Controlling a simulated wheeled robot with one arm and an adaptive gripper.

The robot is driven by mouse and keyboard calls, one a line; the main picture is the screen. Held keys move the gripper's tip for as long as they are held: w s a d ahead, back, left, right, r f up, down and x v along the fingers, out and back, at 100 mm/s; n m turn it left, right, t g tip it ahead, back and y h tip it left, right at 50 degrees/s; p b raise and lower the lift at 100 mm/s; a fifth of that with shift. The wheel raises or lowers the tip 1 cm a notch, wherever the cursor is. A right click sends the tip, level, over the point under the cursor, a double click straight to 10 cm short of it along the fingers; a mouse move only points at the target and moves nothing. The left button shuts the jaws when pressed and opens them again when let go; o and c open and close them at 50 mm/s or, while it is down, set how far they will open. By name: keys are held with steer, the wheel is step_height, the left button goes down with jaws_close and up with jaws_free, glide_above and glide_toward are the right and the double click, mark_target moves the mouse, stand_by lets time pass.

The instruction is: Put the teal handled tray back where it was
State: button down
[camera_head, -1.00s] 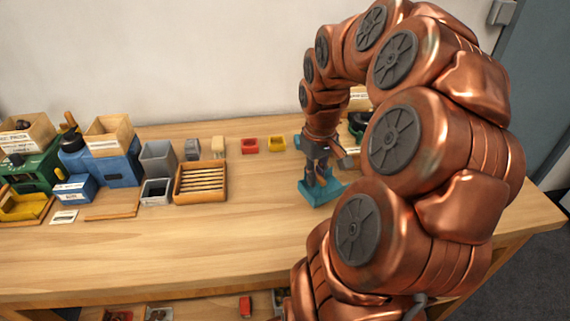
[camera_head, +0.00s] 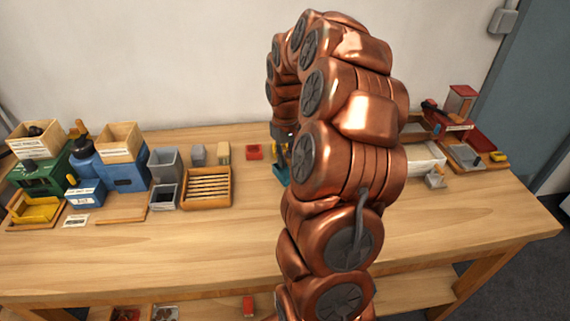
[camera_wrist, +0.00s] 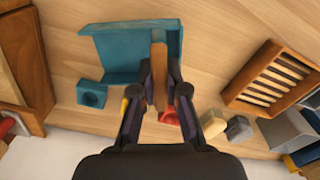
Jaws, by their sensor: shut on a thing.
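The teal handled tray (camera_wrist: 112,50) fills the upper middle of the wrist view, with a raised wall and a brown upright handle (camera_wrist: 159,60). My gripper (camera_wrist: 160,88) is shut on that handle. In the head view only a small part of the tray (camera_head: 281,175) shows beside my arm, which hides the rest and most of my gripper (camera_head: 283,148). I cannot tell whether the tray touches the table.
A small teal block with a round hole (camera_wrist: 91,94) lies near the tray. A white box (camera_head: 424,160) is right of my arm. The front of the wooden table (camera_head: 160,250) is clear.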

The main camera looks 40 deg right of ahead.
mark_target(285, 175)
steer(key=shift+w+f+p, duration=0.1)
steer(key=shift+f+p, duration=0.7)
steer(key=shift+f, duration=0.95)
steer(key=shift+f, duration=0.1)
steer(key=c, duration=1.2)
jaws_free()
